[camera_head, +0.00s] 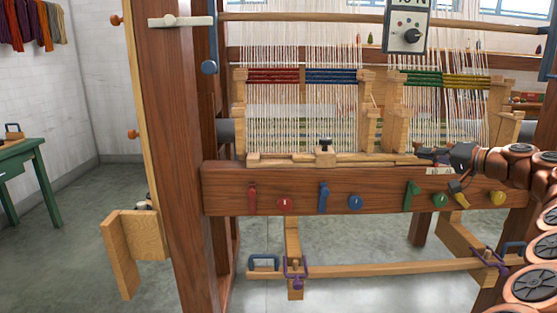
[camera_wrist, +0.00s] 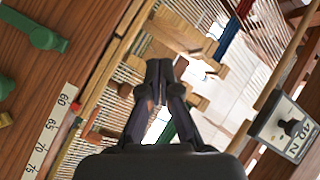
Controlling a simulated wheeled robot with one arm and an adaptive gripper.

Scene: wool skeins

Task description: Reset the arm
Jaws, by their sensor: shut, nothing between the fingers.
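My gripper (camera_head: 428,153) is at the right end of the loom's front beam, just above its top edge, pointing left in the head view. My copper-coloured arm reaches in from the right edge. In the wrist view my gripper's dark fingers (camera_wrist: 159,72) meet at the tips, with nothing between them. Behind them are wooden blocks and white warp threads. I cannot tell whether the fingers touch the wood.
The loom's front beam (camera_head: 305,193) carries coloured levers and knobs. White warp threads (camera_head: 300,125) stand behind it, with wooden posts (camera_head: 393,125). A dial box (camera_head: 407,27) hangs above; it also shows in the wrist view (camera_wrist: 287,128). A green table (camera_head: 33,150) stands left.

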